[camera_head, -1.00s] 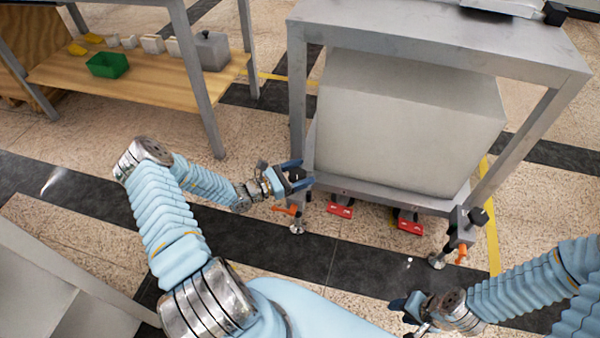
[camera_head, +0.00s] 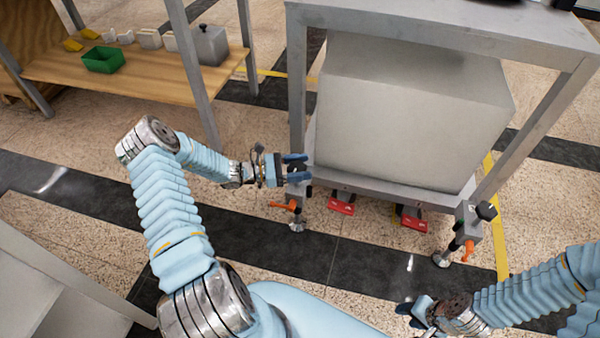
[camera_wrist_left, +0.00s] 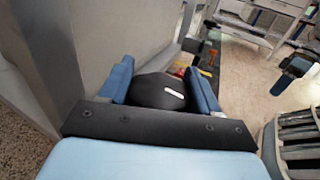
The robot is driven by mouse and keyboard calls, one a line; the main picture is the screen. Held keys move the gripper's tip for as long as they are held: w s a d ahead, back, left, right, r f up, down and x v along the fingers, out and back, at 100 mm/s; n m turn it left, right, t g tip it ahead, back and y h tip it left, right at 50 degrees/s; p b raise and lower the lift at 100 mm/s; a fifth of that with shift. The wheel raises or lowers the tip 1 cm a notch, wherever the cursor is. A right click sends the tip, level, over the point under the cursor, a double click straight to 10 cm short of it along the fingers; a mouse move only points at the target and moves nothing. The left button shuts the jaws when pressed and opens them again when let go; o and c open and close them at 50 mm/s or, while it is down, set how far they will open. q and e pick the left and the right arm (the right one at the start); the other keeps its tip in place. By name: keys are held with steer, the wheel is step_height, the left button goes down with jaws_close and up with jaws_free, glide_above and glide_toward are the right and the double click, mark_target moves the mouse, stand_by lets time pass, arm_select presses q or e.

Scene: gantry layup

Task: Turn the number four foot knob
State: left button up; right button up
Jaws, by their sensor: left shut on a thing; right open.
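A black round foot knob with a white mark (camera_wrist_left: 160,92) sits between the two blue fingers of my left gripper in the left wrist view. My left gripper (camera_head: 300,167) is shut on this knob at the left front leg of the metal frame (camera_head: 440,24). In the head view the fingers mostly hide the knob. No number can be read on it. Another black knob (camera_head: 487,211) shows at the right front leg, with nothing touching it. My right gripper (camera_head: 406,308) is open and empty at the bottom, away from the frame.
An orange lever (camera_head: 284,206) sits below my left gripper, and another (camera_head: 468,250) at the right foot. Red pedals (camera_head: 341,208) lie under the frame's front edge. A big grey block (camera_head: 405,115) fills the frame. A wooden shelf with a green bin (camera_head: 103,60) stands at the left.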

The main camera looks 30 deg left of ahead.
arm_select(q)
steer(key=m+g+h+b, duration=0.1)
steer(key=g, duration=0.1)
steer(key=m+g+h+b, duration=0.1)
steer(key=g+b, duration=0.1)
steer(key=m+g+h+b, duration=0.1)
steer(key=m+b, duration=0.1)
steer(key=shift+s+f+g, duration=0.15)
steer(key=shift+f+g, duration=0.2)
steer(key=shift+g, duration=0.05)
steer(key=m+g+b, duration=0.2)
steer(key=shift+s+r+g, duration=0.1)
steer(key=shift+g, duration=0.3)
steer(key=shift+r+m+g+h+b, duration=0.15)
steer(key=shift+m+g+h+b, duration=0.25)
steer(key=shift+g, duration=0.4)
steer(key=o, duration=1)
steer(key=shift+d, duration=0.1)
steer(key=shift+c, duration=0.2)
steer(key=shift+r, duration=0.1)
